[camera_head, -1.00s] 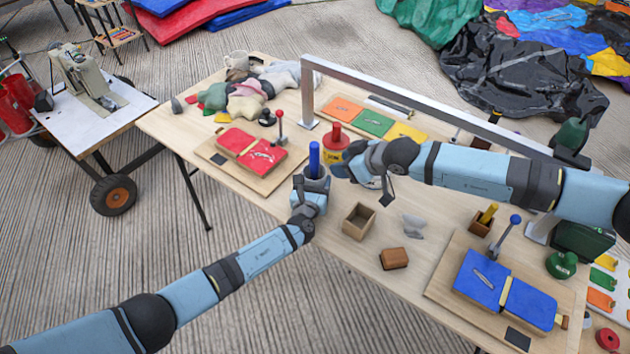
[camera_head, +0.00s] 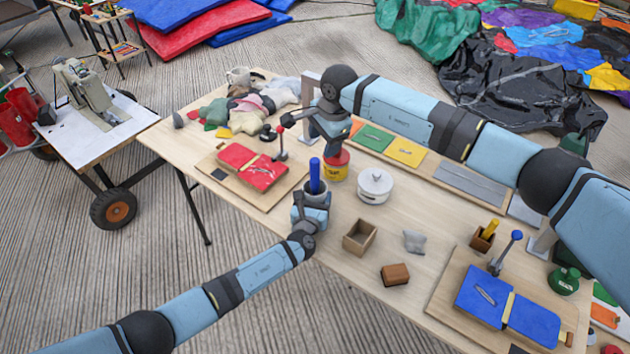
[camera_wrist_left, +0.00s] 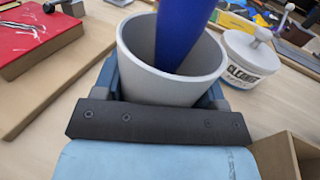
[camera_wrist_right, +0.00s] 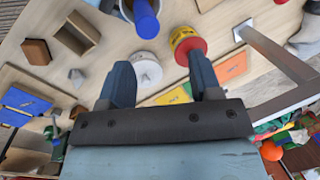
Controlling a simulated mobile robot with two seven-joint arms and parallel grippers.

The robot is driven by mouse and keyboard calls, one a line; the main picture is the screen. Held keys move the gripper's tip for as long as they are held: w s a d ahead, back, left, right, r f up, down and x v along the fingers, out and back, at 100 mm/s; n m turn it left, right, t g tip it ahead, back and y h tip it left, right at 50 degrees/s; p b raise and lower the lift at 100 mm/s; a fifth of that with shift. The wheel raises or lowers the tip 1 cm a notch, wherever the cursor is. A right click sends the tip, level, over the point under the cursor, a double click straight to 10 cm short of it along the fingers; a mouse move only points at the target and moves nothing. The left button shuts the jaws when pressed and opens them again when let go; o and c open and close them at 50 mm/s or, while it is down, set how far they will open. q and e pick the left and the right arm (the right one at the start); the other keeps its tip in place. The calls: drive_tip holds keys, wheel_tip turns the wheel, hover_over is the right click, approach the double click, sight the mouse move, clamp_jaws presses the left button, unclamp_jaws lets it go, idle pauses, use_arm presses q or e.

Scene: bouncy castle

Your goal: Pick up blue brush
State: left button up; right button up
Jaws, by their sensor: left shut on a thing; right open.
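The blue brush (camera_head: 315,177) stands upright in a grey cup (camera_wrist_left: 190,84), and only its blue upper part shows. My left gripper (camera_head: 312,200) is shut on the grey cup at the table's front edge. The blue brush also shows in the left wrist view (camera_wrist_left: 185,32). My right gripper (camera_head: 328,128) is open and empty, raised over the table behind the brush. In the right wrist view the blue brush (camera_wrist_right: 146,20) is near the top, beyond the space between the open fingers (camera_wrist_right: 162,75).
A white cleaner pot (camera_head: 375,185) and a red-and-yellow tin (camera_head: 336,167) stand close to the brush. A wooden box (camera_head: 360,237) and a brown block (camera_head: 395,275) lie to the right. A metal frame (camera_wrist_right: 280,58) rises beside my right gripper. Some table between is bare.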

sight(315, 160)
drive_tip(key=a+r+m, duration=0.1)
drive_tip(key=m, duration=0.1)
drive_tip(key=s+a+r+m+g+h, duration=0.1)
drive_tip(key=r+m, duration=0.1)
drive_tip(key=shift+a+h, duration=0.1)
drive_tip(key=shift+h, duration=0.2)
drive_tip(key=shift+a+r+m, duration=0.1)
drive_tip(key=shift+r+m, duration=0.1)
drive_tip(key=shift+m, duration=0.1)
drive_tip(key=shift+s+f, duration=0.1)
wheel_tip(315, 160, down, 12)
drive_tip(key=shift+r, duration=0.2)
drive_tip(key=c, duration=1)
